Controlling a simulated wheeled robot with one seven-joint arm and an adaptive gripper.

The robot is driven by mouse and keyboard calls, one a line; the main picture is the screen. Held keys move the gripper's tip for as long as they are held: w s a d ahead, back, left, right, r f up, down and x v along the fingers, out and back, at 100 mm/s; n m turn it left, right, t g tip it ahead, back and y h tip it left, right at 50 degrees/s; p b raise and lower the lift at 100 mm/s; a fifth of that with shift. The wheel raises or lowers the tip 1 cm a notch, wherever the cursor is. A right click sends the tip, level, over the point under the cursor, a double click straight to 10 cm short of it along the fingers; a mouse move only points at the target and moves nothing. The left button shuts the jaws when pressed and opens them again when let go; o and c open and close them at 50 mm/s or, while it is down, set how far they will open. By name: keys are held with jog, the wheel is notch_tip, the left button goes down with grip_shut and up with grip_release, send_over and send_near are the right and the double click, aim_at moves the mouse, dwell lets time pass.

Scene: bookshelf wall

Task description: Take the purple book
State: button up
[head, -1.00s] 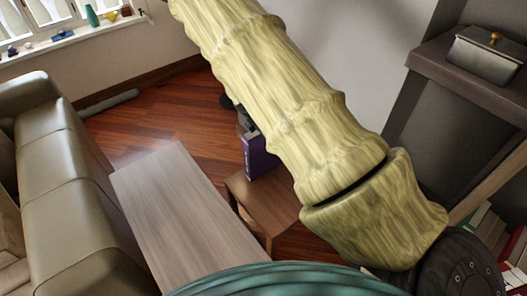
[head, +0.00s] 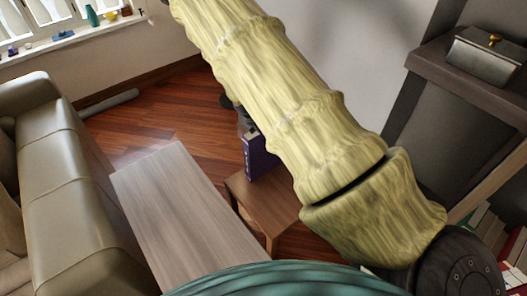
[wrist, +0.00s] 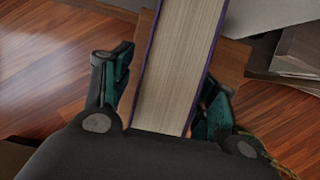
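The purple book (head: 260,158) stands upright on a small brown side table (head: 262,205) in the head view, partly hidden behind my arm. In the wrist view the book (wrist: 178,70) shows its pale page edges with thin purple cover edges, and it lies between the two fingers of my gripper (wrist: 168,68). The fingers are apart, one on each side of the book. A gap shows between the left finger and the cover; the right finger is very close to the cover, and I cannot tell if it touches. My gripper is mostly hidden in the head view.
A long grey-brown table (head: 185,215) stands left of the side table. A beige sofa (head: 65,170) is at the far left. A dark shelf (head: 470,80) with a metal box (head: 487,55) is at the right. Wooden floor (head: 160,115) is clear behind the tables.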

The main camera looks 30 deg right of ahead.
grip_shut()
jog(key=shift+w+r+b, duration=0.1)
jog(key=shift+r+b, duration=0.1)
jog(key=shift+b, duration=0.1)
